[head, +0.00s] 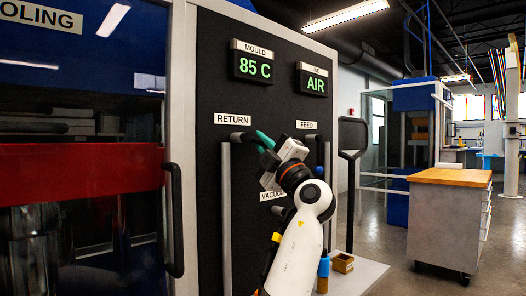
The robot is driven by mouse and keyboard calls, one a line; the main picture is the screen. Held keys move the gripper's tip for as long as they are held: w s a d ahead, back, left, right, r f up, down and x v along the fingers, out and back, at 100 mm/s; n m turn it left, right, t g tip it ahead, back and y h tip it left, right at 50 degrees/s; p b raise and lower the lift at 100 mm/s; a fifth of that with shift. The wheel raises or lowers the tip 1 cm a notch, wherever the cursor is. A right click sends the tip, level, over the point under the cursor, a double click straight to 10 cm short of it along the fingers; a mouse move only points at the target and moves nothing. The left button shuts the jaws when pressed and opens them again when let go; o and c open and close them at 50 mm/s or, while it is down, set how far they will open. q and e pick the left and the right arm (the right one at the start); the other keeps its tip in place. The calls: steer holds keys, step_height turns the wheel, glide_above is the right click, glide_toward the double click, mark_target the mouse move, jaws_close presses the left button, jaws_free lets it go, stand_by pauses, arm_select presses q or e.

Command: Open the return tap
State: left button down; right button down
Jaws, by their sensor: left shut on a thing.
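The RETURN label (233,119) is on the black panel. Below it a dark pipe end leads to the teal lever of the return tap (264,139), which slants down to the right. My left gripper (273,153) is at this lever, shut on it. The gripper and wrist hide the lever's lower end and part of the tap. My right gripper is not in view.
The FEED label (306,125) and partly covered VACUUM label (272,196) are close by. Displays above read 85 C (254,67) and AIR (314,83). A black door handle (174,220) stands at left. A wood-topped cabinet (449,220) is at right, with open floor around it.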

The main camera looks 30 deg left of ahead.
arm_select(q)
steer(key=shift+w+r+n+g+y, duration=0.1)
steer(key=shift+r+n+g+y, duration=0.05)
steer(key=shift+n+g, duration=0.35)
steer(key=shift+r+n+g+y, duration=0.15)
steer(key=shift+n+g, duration=0.15)
steer(key=shift+n, duration=0.3)
steer(key=shift+r+n+g+y+p, duration=0.15)
steer(key=shift+n+g+y+p, duration=0.35)
steer(key=shift+n, duration=0.5)
steer(key=shift+n+g, duration=0.4)
steer(key=shift+g, duration=0.1)
steer(key=shift+r, duration=0.1)
steer(key=c, duration=1.6)
jaws_free()
steer(key=shift+o, duration=0.2)
steer(key=shift+d, duration=0.1)
